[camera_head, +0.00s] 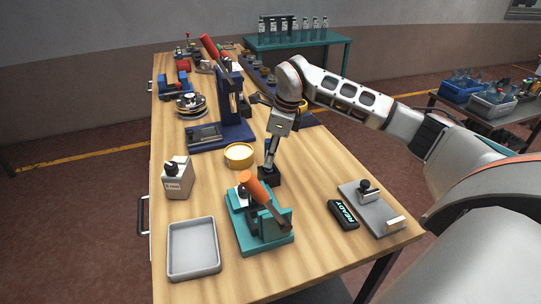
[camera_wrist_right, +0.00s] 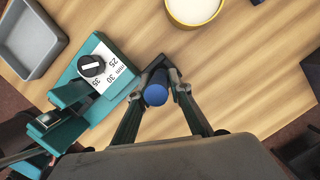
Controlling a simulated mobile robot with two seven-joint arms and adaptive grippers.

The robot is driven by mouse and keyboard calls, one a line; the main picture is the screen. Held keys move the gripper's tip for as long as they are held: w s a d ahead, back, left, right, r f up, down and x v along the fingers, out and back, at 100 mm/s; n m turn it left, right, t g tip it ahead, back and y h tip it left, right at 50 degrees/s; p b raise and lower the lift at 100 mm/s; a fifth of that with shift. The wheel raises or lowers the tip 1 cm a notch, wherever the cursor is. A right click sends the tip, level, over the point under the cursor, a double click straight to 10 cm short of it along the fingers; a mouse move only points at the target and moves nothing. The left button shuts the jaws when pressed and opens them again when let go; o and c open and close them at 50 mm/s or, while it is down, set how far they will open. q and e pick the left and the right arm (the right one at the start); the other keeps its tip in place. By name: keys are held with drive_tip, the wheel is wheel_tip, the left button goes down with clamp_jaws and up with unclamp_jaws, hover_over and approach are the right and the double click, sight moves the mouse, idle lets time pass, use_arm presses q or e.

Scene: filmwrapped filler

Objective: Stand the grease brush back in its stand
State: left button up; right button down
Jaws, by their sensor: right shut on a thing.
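My right gripper (camera_head: 270,162) points down over the workbench, just behind the teal press. It is shut on the grease brush, whose blue round handle end (camera_wrist_right: 156,94) shows between the fingers in the wrist view. The brush's lower part is hidden in both views. A small black block, seemingly the stand (camera_head: 270,179), sits on the wood directly below my right fingertips. I cannot tell whether the brush's tip is inside the stand or above it. My left gripper is not in view.
The teal press (camera_head: 264,236) with an orange handle stands close in front of the gripper. A yellow-rimmed round dish (camera_head: 239,155) is behind left, a grey tray (camera_head: 193,274) front left. A black READY sign (camera_head: 343,214) and grey plate (camera_head: 376,217) lie right.

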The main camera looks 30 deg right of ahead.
drive_tip(key=c, duration=1.8)
unclamp_jaws()
drive_tip(key=shift+c, duration=0.2)
drive_tip(key=v, duration=1.2)
drive_tip(key=shift+b, duration=0.4)
